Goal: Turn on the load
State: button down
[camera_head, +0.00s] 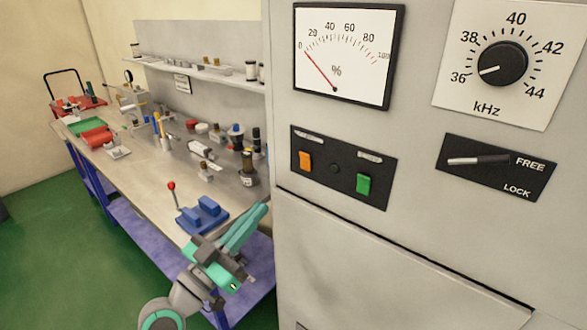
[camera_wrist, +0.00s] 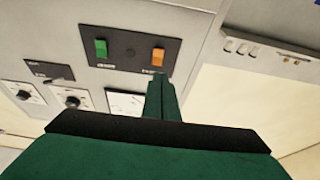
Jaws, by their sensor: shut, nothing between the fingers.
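A black switch panel (camera_head: 341,168) is on the front of the grey cabinet. It carries an orange switch (camera_head: 306,160) on the left and a green switch (camera_head: 363,184) on the right, with small labels I cannot read. In the wrist view, turned over, the green switch (camera_wrist: 101,48) is left and the orange switch (camera_wrist: 157,56) is right. My gripper (camera_head: 263,209) is shut and empty, left of the cabinet and below the panel. In the wrist view its fingertips (camera_wrist: 161,82) appear just under the orange switch; I cannot see contact.
Above the panel is a percent meter (camera_head: 347,53), its needle near 0. To the right are a kHz dial (camera_head: 502,64) pointing near 36 and a FREE/LOCK lever (camera_head: 480,160) lying toward FREE. A cluttered workbench (camera_head: 140,165) with a blue red-knobbed device (camera_head: 203,214) stands left.

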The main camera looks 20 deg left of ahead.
aim_at(303, 157)
jog(key=shift+s+r, duration=0.1)
jog(key=shift+r, duration=0.3)
jog(key=x, duration=1.4)
jog(key=shift+d, duration=0.1)
jog(key=shift+r, duration=0.1)
